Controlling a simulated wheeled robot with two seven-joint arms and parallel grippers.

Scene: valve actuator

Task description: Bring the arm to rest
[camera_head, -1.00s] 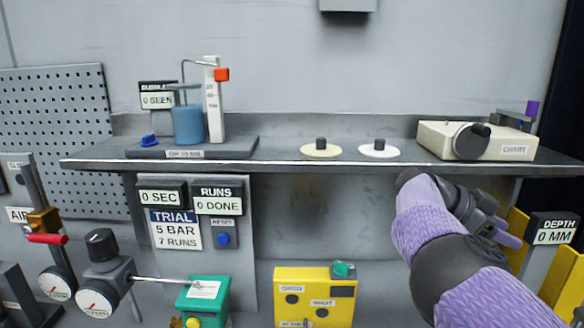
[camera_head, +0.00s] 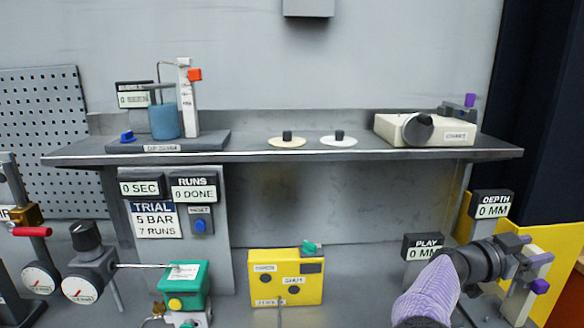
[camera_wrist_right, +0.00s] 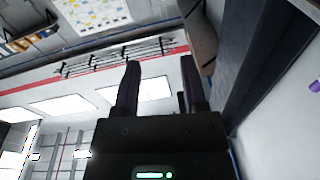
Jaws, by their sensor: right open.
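My right arm, with a purple sleeve (camera_head: 432,292), comes in from the bottom right in the head view. My right gripper (camera_head: 545,270) is at the far right, below the shelf and in front of the yellow panel. It appears empty. In the right wrist view its two dark fingers (camera_wrist_right: 158,88) stand apart with nothing between them, with ceiling lights and a wall poster behind. My left arm and gripper are not in the head view.
The grey shelf (camera_head: 250,157) carries a blue cylinder rig (camera_head: 165,120), two discs and a cream device (camera_head: 395,130). A yellow box (camera_head: 262,292) and a green box (camera_head: 190,280) stand below. The PLAY display (camera_head: 423,247) and DEPTH display (camera_head: 492,204) are close to my right gripper.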

